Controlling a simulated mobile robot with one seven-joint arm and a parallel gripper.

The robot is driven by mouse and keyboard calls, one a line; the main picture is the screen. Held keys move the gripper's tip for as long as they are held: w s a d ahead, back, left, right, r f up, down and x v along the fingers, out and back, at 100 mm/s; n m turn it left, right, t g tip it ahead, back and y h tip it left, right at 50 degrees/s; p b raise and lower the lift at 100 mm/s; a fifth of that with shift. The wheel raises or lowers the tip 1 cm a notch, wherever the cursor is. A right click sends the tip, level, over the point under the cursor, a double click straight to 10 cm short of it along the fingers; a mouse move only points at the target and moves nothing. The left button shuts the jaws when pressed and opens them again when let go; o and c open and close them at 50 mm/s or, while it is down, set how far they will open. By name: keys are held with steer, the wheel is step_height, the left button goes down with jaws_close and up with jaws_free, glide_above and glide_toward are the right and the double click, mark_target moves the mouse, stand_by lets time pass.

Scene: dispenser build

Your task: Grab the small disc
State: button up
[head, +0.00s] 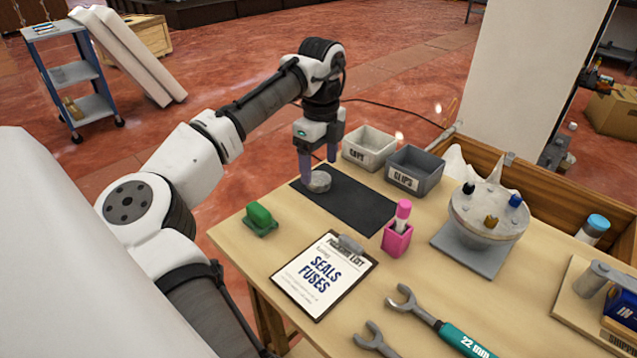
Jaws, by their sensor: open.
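A small grey disc (318,182) sits on the dark mat (357,204) near the mat's back left part. My gripper (318,170) points down at the disc from above. Its fingers are apart, one at the disc's left side and the other behind or to the right of it. I cannot tell whether either finger touches the disc. The disc appears to rest on the mat.
Behind the mat stand a white bin (369,148) and a grey bin (414,171). A green object (260,219), a clipboard (323,275) and a pink holder (397,238) are near the mat. A round dispenser (488,222) stands right; wrenches (440,325) lie in front.

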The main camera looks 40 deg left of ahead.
mark_target(320, 178)
steer(key=shift+f, duration=1.6)
steer(key=shift+c, duration=0.3)
steer(key=c, duration=1.3)
steer(key=shift+o, duration=0.2)
steer(key=shift+d+r, duration=0.1)
steer(key=shift+r, duration=0.05)
